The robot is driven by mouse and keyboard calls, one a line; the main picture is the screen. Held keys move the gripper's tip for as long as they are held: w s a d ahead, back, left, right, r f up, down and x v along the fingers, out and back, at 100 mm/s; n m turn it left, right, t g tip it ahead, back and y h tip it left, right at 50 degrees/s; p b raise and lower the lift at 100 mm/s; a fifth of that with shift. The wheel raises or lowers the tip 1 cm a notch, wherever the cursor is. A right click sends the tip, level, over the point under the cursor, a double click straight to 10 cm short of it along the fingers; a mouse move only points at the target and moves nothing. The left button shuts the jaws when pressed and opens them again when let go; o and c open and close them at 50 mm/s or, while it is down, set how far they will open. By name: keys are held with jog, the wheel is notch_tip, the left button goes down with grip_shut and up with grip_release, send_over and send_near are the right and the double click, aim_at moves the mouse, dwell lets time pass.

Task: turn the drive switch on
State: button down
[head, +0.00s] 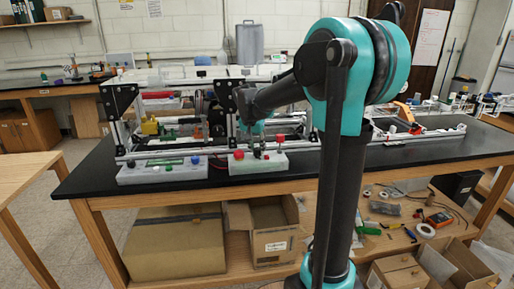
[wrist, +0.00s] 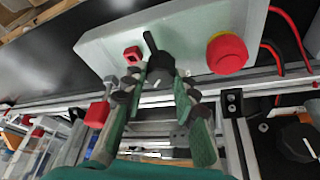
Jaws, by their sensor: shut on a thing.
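In the wrist view, a pale control box (wrist: 200,28) carries a black rotary switch (wrist: 152,44), which I take for the drive switch. Its narrow handle points up and slightly left in that view. My gripper (wrist: 158,82) has its two green fingers with dark tips on either side of the switch's black body, shut on it. The fingertips hide part of the switch's lower body. In the head view, my gripper (head: 257,141) reaches down to the pale box (head: 262,166) at the bench's front; the switch itself cannot be made out there.
Another pale box (head: 160,175) stands to the left on the black bench (head: 95,178). Aluminium rails (wrist: 270,88) run close by.

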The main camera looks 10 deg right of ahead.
jog(key=c, duration=1.2)
grip_release()
jog(key=shift+r, duration=0.15)
jog(key=v, duration=1.1)
jog(key=shift+s+a+r, duration=0.15)
jog(key=shift+s+r, duration=0.05)
jog(key=shift+r, duration=0.1)
jog(key=shift+f, duration=0.1)
jog(key=s+d+f+n, duration=0.2)
jog(key=s+f, duration=0.6)
jog(key=f, duration=0.1)
jog(key=s+d+f+n+y, duration=0.1)
jog(key=s+d+f+n, duration=0.1)
jog(key=s+f, duration=0.7)
jog(key=s+d+f+n+y, duration=0.1)
jog(key=s+d+f+n, duration=0.1)
jog(key=s+f, duration=0.7)
jog(key=shift+s+d+f, duration=0.1)
jog(key=shift+d+f, duration=0.25)
jog(key=shift+f, duration=0.1)
